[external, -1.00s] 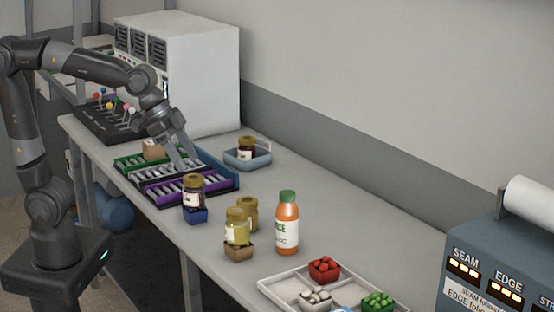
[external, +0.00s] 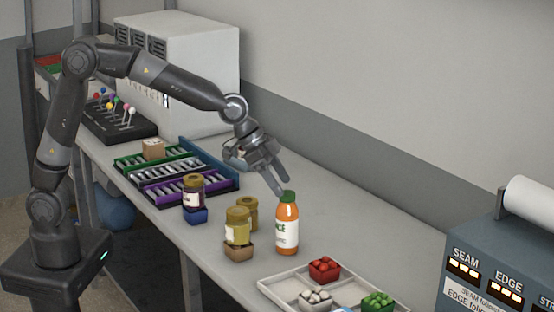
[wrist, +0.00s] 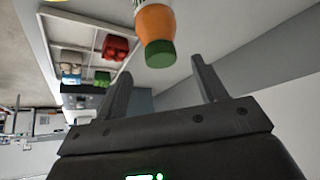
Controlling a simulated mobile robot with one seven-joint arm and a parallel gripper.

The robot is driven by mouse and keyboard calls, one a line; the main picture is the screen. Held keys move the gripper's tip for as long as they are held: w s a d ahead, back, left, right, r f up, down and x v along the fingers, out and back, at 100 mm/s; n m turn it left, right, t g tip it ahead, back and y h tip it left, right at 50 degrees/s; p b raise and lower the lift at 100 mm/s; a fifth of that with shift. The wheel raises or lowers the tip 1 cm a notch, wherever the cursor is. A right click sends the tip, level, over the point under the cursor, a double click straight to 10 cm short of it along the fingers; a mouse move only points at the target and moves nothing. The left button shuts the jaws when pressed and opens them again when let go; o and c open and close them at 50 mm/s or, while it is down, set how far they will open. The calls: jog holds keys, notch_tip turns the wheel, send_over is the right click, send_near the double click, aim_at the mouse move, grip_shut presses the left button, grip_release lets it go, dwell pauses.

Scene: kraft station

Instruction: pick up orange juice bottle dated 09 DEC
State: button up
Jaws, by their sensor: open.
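The orange juice bottle (external: 287,226) stands upright on the table, with a green cap, orange juice and a white label. The label's date is too small to read in the external view. My gripper (external: 281,191) is at the height of the bottle's cap, its fingers pointing down and to the right. In the wrist view the bottle (wrist: 156,24) shows cap-first, ahead of my open fingers (wrist: 160,78) and roughly between their lines. The jaws hold nothing. Whether a finger touches the cap cannot be told.
Several jars stand left of the bottle, such as a yellow one (external: 238,226) on a brown holder and a dark one (external: 193,189) on a blue holder. A white divided tray (external: 277,286) with small baskets lies in front.

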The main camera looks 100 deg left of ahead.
aim_at(291, 201)
jog(key=shift+x, duration=3.35)
jog(key=shift+s+a+f, duration=0.1)
jog(key=shift+s, duration=0.05)
jog(key=shift+c, duration=0.6)
jog(key=shift+f, duration=0.1)
grip_shut()
